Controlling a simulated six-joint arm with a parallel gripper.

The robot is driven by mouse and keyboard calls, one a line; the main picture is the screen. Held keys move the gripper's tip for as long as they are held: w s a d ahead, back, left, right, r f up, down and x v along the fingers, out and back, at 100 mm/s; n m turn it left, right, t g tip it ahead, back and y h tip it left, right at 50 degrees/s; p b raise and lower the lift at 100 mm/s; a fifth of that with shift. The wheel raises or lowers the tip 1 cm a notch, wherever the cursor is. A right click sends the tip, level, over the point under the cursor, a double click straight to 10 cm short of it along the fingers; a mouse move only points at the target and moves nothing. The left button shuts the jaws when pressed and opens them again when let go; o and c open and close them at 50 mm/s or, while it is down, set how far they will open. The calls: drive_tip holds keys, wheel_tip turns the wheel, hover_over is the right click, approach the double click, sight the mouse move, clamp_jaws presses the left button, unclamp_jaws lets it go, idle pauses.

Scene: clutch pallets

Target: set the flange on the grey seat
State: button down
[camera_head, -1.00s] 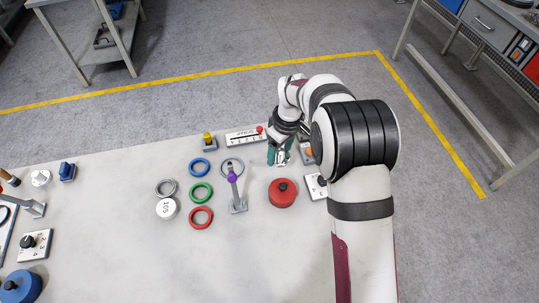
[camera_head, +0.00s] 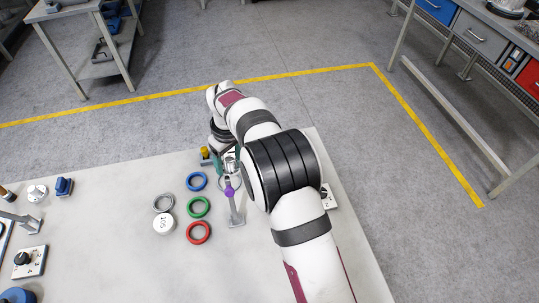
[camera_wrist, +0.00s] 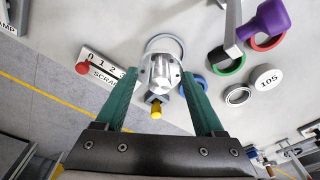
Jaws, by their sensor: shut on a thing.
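My gripper (camera_head: 230,158) is shut on the flange, a shiny silver metal piece (camera_wrist: 160,74), held between the two teal fingers (camera_wrist: 162,92) in the wrist view. In the head view the flange (camera_head: 231,163) is partly hidden by my wrist and fingers. A small thick grey ring (camera_head: 163,203) lies with coloured rings to the left; it also shows in the wrist view (camera_wrist: 237,95). A wider thin grey ring (camera_wrist: 165,39) lies beyond the flange and is partly covered by it. I cannot tell which ring is the grey seat. Any gap under the flange is unclear.
Blue (camera_head: 196,182), green (camera_head: 199,207) and red (camera_head: 198,232) rings lie near a white disc (camera_head: 163,223). A stand with a purple knob (camera_head: 229,190) rises close to my gripper. A yellow button (camera_wrist: 156,110) and a scale panel (camera_wrist: 103,68) are near the fingers.

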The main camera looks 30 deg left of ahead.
sight(227, 167)
drive_tip(key=shift+s+a+f, duration=0.2)
drive_tip(key=shift+s+a, duration=0.15)
drive_tip(key=shift+a, duration=0.1)
drive_tip(key=shift+a+f, duration=0.1)
drive_tip(key=shift+f, duration=2.75)
drive_tip(key=shift+f, duration=0.3)
drive_tip(key=shift+r, duration=0.7)
drive_tip(key=shift+f, duration=0.8)
drive_tip(key=shift+c, duration=1.4)
unclamp_jaws()
